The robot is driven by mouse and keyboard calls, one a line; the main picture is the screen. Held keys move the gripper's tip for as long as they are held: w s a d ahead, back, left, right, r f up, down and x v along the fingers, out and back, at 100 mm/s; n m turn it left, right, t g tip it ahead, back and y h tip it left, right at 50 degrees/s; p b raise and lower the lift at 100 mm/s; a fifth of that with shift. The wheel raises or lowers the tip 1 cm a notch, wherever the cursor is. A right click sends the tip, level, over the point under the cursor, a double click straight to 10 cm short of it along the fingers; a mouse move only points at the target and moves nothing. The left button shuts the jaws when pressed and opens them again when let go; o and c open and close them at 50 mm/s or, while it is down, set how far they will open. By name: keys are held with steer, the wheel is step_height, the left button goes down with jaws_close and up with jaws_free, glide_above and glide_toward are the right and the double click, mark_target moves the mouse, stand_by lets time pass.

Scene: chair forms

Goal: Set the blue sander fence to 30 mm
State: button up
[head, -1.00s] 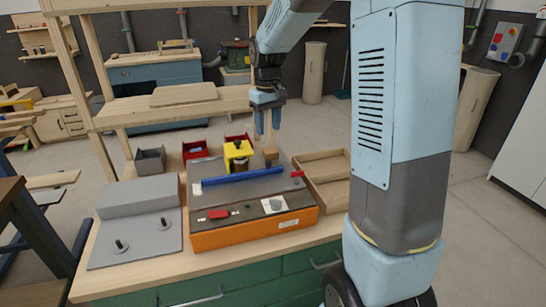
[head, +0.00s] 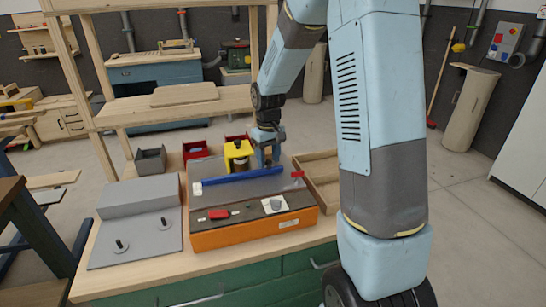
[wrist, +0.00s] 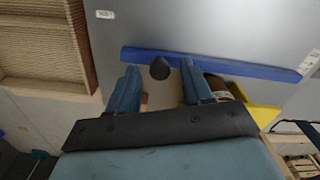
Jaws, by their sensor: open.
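The blue fence (head: 240,176) is a long bar lying across the grey top of the orange sander (head: 250,231). It also shows in the wrist view (wrist: 235,69). Its distance setting cannot be read. A yellow guard (head: 237,149) stands behind the fence. My gripper (head: 268,160) is low over the sander top, behind the fence and just right of the guard. In the wrist view its two fingers (wrist: 159,78) are apart, with a dark round knob (wrist: 160,68) showing between their tips near the fence. I cannot tell whether the fingers touch anything.
A wooden tray (head: 322,190) is right of the sander, with a small red handle (head: 297,174) near it. A grey plate with two black pegs (head: 140,238) lies left. A grey bin (head: 150,160) and red bins (head: 195,149) stand behind.

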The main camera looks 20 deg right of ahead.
steer(key=shift+c, duration=0.3)
jaws_close()
stand_by(0.3)
